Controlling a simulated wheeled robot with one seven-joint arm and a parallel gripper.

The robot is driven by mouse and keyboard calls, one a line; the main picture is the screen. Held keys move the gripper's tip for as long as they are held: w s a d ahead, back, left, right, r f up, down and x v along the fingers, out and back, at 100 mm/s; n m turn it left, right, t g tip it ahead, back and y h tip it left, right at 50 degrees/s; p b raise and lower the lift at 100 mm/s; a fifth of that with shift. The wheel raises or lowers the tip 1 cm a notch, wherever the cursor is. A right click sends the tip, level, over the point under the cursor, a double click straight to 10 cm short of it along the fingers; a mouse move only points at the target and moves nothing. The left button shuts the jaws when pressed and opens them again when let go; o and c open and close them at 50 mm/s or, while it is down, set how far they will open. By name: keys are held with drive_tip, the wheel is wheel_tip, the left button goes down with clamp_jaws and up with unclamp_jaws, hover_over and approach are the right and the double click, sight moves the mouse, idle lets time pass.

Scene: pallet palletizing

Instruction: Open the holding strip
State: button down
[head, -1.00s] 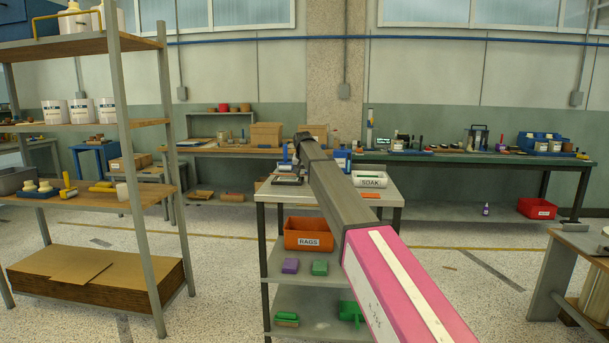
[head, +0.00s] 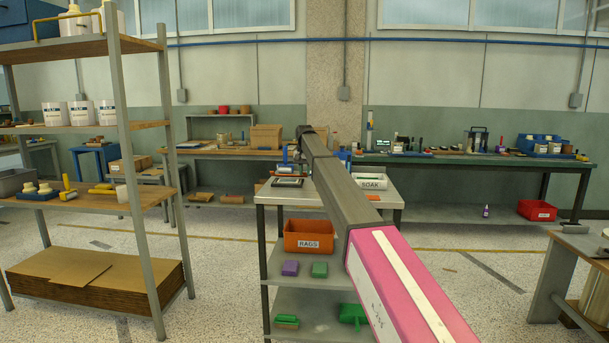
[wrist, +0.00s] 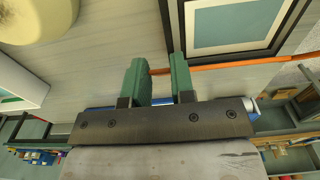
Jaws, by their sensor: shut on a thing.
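A thin orange strip (wrist: 225,69) runs across the cart top in the wrist view, along the edge of a dark-framed panel (wrist: 233,22). I take it to be the holding strip. My gripper (wrist: 159,70) has green fingers on either side of the strip's left end and is shut on it. The fingers hide part of the strip. The framed panel (head: 287,182) also shows on the cart in the head view. There my arm hides the gripper.
The cart (head: 290,198) carries a white SOAK tray (head: 370,182) on top and an orange RAGS bin (head: 309,236) below. A round cream object (wrist: 38,15) is near the gripper in the wrist view. A tall shelf (head: 128,170) stands at the left.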

drive_tip(key=shift+w+r+g, duration=0.3)
drive_tip(key=shift+w+g, duration=0.15)
drive_tip(key=shift+g, duration=0.55)
drive_tip(key=c, duration=1)
unclamp_jaws()
drive_tip(key=shift+o, duration=0.2)
wheel_tip(320, 180, up, 11)
drive_tip(key=w, duration=0.1)
drive_tip(key=shift+w+f, duration=0.15)
drive_tip(key=shift+w, duration=0.05)
